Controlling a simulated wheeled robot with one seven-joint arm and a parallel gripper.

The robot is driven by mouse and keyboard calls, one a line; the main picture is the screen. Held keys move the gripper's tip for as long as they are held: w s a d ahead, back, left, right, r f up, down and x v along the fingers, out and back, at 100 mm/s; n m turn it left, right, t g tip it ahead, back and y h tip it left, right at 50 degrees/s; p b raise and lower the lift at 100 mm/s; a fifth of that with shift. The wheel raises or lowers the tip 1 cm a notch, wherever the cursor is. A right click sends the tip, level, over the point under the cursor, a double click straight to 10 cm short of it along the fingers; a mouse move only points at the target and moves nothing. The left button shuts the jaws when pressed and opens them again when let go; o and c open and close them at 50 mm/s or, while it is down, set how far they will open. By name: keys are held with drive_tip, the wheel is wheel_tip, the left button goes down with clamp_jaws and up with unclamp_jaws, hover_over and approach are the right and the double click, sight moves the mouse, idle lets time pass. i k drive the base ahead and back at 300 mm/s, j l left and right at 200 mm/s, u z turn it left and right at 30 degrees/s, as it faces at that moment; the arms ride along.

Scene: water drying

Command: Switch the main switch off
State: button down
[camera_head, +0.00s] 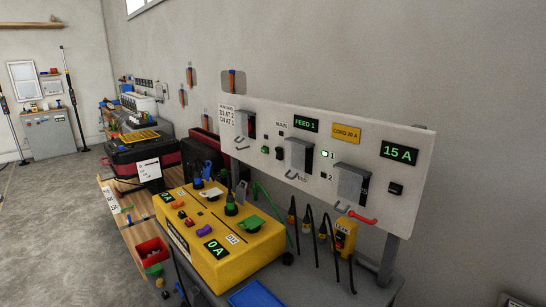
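A white switch panel (400,205) stands against the wall on the right, above a grey bench. The word MAIN (281,124) is printed on its upper part, left of a green-lit FEED 1 display (305,125). Three grey boxes with hook-like levers are on the panel: a left box (245,124), a middle box (299,153) above the word FEED, and a right box (352,184) with a red handle (362,217) below it. I cannot tell for sure which of these is the main switch, or its position. My gripper is not in view.
A display (399,153) reads 15 A. A yellow box (240,262) with knobs and 0 A readouts stands on the bench before the panel. Cables and plugs (322,228) hang under the panel. A blue tray (256,294) lies in front. The left floor (55,225) is clear.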

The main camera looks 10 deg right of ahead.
sight(279, 151)
drive_tip(key=j+z, duration=0.15)
drive_tip(key=j, duration=0.6)
drive_tip(key=k+j+z, duration=0.15)
drive_tip(key=j, duration=0.6)
drive_tip(key=i+j+z, duration=0.2)
drive_tip(key=j, duration=0.25)
drive_tip(key=i+j+z, duration=0.2)
drive_tip(key=j, duration=0.25)
drive_tip(key=j+z, duration=0.15)
drive_tip(key=j, duration=0.3)
drive_tip(key=i+j+z, duration=0.2)
drive_tip(key=j, duration=0.35)
drive_tip(key=i+j+z, duration=0.1)
drive_tip(key=i+j, duration=0.15)
drive_tip(key=i+j+z, duration=0.15)
drive_tip(key=j, duration=0.3)
drive_tip(key=i+j+z, duration=0.1)
drive_tip(key=i+j, duration=0.25)
